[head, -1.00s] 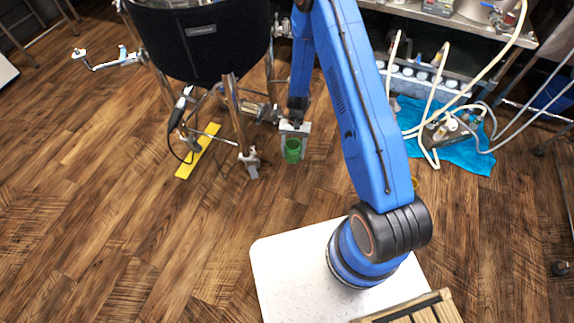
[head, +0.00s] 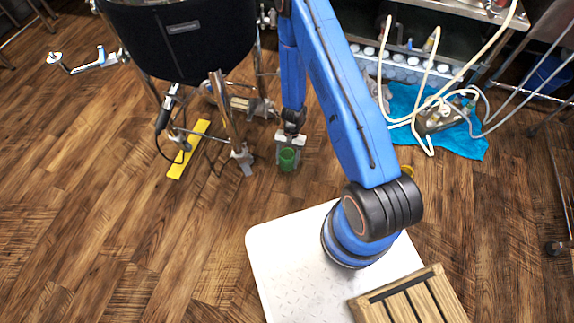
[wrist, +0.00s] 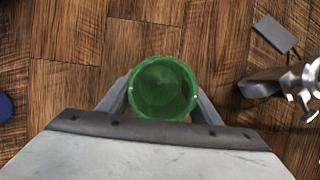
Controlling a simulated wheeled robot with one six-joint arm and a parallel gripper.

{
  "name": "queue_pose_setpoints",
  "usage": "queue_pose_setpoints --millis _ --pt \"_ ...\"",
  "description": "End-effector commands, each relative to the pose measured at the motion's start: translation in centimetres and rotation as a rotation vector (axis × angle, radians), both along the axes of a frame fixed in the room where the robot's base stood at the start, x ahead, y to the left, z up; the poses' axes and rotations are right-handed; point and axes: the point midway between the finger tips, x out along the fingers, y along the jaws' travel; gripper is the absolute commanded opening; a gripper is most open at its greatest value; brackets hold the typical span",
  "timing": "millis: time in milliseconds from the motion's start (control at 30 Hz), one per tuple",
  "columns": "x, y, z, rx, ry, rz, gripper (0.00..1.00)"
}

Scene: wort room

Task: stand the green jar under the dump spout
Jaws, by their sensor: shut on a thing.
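The green jar (head: 287,161) is held upright in my gripper (head: 287,150), low over the floor to the right of the black kettle's legs. I cannot tell from the head view whether it touches the floor. In the wrist view the jar (wrist: 163,88) shows its round open mouth, with a finger of my gripper (wrist: 163,100) on either side. A pipe with a valve (head: 90,62) sticks out at the kettle's left, and another metal fitting (head: 250,105) sits low between its legs. I cannot tell which is the dump spout.
The black kettle (head: 180,40) stands on metal legs; one foot (head: 243,158) is just left of the jar. A yellow strip (head: 188,150) lies beneath. Hoses and a blue cloth (head: 465,135) lie right. A wooden crate (head: 410,300) is at the front. Floor at left is open.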

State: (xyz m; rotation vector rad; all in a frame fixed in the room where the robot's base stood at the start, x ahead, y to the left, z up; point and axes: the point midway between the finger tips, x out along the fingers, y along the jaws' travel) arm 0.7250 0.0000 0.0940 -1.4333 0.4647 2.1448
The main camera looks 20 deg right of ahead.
Motion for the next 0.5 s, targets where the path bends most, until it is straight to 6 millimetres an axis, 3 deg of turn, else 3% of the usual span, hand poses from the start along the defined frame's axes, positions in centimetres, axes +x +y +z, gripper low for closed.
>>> queue_pose_setpoints --millis 333,500 --pt "0.0 0.0 -3.6 -0.001 0.001 0.000 0.30" --pt "0.1 0.0 -4.1 -0.001 -0.001 0.000 0.30"
